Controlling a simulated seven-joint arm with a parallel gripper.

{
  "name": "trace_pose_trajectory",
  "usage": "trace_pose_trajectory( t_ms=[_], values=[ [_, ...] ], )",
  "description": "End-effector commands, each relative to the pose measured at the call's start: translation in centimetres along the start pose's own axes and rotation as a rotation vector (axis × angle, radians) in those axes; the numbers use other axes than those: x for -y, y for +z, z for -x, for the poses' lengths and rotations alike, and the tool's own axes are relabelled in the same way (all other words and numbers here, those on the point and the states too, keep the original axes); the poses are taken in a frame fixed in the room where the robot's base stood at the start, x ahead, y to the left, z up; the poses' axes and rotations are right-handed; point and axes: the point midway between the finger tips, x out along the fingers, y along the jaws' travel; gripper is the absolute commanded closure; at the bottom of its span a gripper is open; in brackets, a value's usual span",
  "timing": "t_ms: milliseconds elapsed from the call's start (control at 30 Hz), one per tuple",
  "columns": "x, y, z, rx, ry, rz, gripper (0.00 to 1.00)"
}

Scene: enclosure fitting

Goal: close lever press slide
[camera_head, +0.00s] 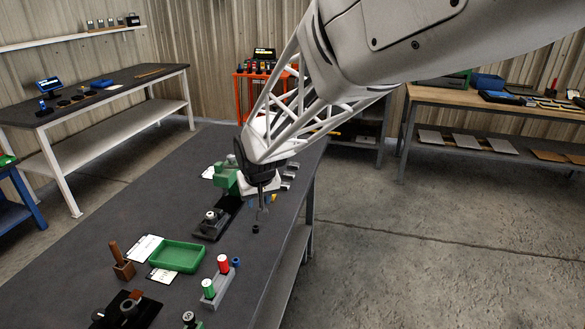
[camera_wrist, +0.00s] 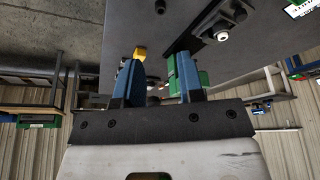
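A device that looks like the lever press (camera_head: 227,177) has a green body and a long black base on the dark workbench. A silver knob (camera_head: 211,215) sits on the base's near end. In the wrist view the black base with its silver knob (camera_wrist: 222,37) is at upper right, and a green part (camera_wrist: 180,85) shows behind the right finger. My gripper (camera_head: 262,212) points down just right of the base, above the bench. In the wrist view its two blue fingers (camera_wrist: 160,65) are apart, with no object clearly held between them. My gripper and arm hide part of the press.
A green tray (camera_head: 177,257), white cards (camera_head: 146,247), a brown-handled block (camera_head: 122,262) and a grey rack with red and green cylinders (camera_head: 215,287) stand nearer on the bench. A small black piece (camera_head: 255,229) lies below my gripper. The bench's right edge is close.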

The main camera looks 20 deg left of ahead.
Motion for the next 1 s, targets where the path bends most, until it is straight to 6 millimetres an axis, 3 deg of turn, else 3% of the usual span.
trace_pose_trajectory(
  t_ms=[200, 433, 633, 1000],
  values=[
    [7.0, -2.8, -4.6, -0.013, -0.031, 0.076, 0.65],
    [12.8, -4.3, -8.1, -0.027, -0.057, 0.132, 0.65],
    [14.8, -4.8, -9.2, -0.034, -0.067, 0.151, 0.65],
    [14.9, -4.8, -9.3, -0.033, -0.067, 0.151, 0.65]
  ],
)
